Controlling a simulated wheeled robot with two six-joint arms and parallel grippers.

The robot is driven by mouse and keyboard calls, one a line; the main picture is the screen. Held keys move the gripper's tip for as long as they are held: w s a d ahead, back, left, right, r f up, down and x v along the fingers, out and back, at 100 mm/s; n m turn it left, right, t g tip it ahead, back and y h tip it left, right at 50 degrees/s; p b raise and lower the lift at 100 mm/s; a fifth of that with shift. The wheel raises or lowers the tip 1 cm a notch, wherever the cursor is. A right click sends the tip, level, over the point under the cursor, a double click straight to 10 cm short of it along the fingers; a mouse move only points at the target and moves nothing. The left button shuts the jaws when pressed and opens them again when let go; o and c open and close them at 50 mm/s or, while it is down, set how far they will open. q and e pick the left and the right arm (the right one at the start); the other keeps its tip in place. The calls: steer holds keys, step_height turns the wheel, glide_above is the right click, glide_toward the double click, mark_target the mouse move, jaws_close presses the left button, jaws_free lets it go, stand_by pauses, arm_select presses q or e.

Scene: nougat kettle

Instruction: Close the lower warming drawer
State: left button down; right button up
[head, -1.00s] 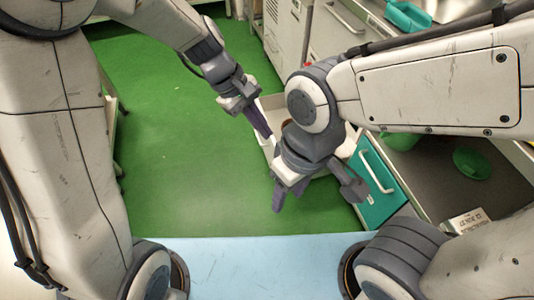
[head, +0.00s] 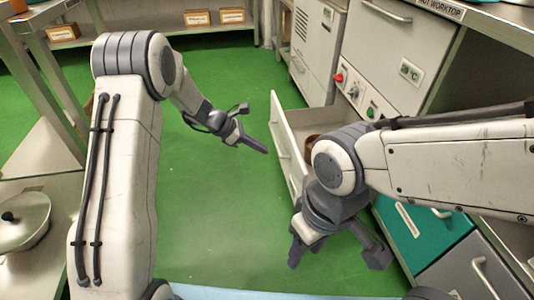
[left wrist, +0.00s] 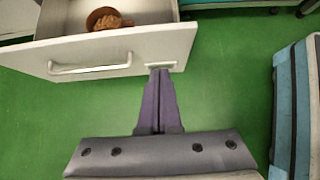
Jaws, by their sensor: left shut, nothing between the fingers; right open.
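The lower warming drawer (head: 277,122) is pulled open in the head view, its white front facing left. In the left wrist view the drawer front (left wrist: 110,52) has a white bar handle (left wrist: 90,69). A brown bowl (left wrist: 103,18) with brown contents sits inside; the bowl shows partly in the head view (head: 312,141). My left gripper (head: 265,150) is shut and empty, its tips close to the drawer front. In the left wrist view its tips (left wrist: 159,73) are by the end away from the handle; contact is unclear. My right gripper (head: 335,250) is open and empty, nearer the camera; its arm hides part of the drawer.
The warming cabinet (head: 385,50) with a red knob (head: 339,77) stands behind the drawer. A teal drawer front (head: 425,232) is at the right. A lidded pan (head: 22,220) stands on a left-hand table. Green floor (head: 215,220) is clear left of the drawer.

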mark_target(297, 161)
arm_select(q)
steer(key=b+x, duration=0.2)
steer(key=x, duration=0.1)
steer(key=d+r+b+x, duration=0.1)
steer(key=b+x, duration=0.1)
steer(key=x, duration=0.2)
steer(key=b+x, duration=0.2)
steer(key=x, duration=0.1)
steer(key=shift+w+d+r, duration=0.15)
steer(key=shift+w+d, duration=0.05)
steer(key=shift+d, duration=0.4)
steer(key=shift+d+r, duration=0.1)
steer(key=shift+d, duration=0.05)
